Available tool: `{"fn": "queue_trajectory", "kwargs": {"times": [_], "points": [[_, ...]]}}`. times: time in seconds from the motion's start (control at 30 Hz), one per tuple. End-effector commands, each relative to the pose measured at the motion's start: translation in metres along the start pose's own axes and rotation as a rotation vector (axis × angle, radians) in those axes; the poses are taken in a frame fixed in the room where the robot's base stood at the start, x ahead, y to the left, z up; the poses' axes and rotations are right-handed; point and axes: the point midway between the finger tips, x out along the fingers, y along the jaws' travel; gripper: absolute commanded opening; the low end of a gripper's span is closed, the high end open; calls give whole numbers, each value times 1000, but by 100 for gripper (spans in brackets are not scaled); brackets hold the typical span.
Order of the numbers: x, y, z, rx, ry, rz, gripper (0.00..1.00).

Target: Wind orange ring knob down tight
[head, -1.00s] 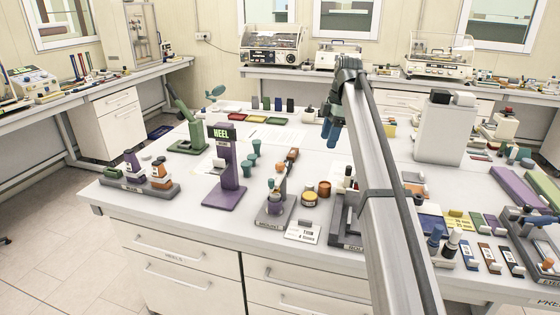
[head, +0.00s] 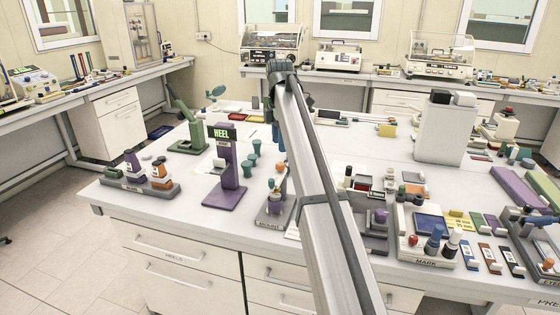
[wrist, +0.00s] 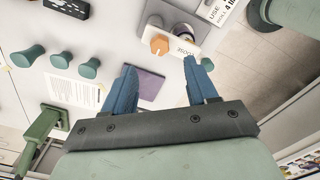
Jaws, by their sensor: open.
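The orange knob (wrist: 159,44) shows in the wrist view as a small faceted piece at the edge of a grey stand base (wrist: 165,18), beside a label that seems to read LOOSE. My gripper (wrist: 160,66) is open and empty. Its two blue fingers point towards the stand, with the knob beyond and between their tips, not touched. A purple plate (wrist: 148,85) lies between the fingers in the wrist view.
The purple HEEL post (head: 227,172) stands left of the stand. Several teal pegs (head: 253,160) stand behind it. A white instruction card (wrist: 226,8) lies next to the stand. The MARK tray (head: 428,262) is on the right. The front edge of the table is close.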

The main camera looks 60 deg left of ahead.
Motion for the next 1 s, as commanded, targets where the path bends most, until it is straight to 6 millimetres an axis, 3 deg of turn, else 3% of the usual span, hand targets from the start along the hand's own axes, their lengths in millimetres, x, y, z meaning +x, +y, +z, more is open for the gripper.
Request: {"fn": "queue_trajectory", "kwargs": {"times": [0.2,0.4,0.9,1.0], "points": [[39,-1,0,0,1,-1,58],[63,0,0,0,1,0,58],[75,0,0,0,0,1,58],[75,0,0,0,1,1,50]]}}
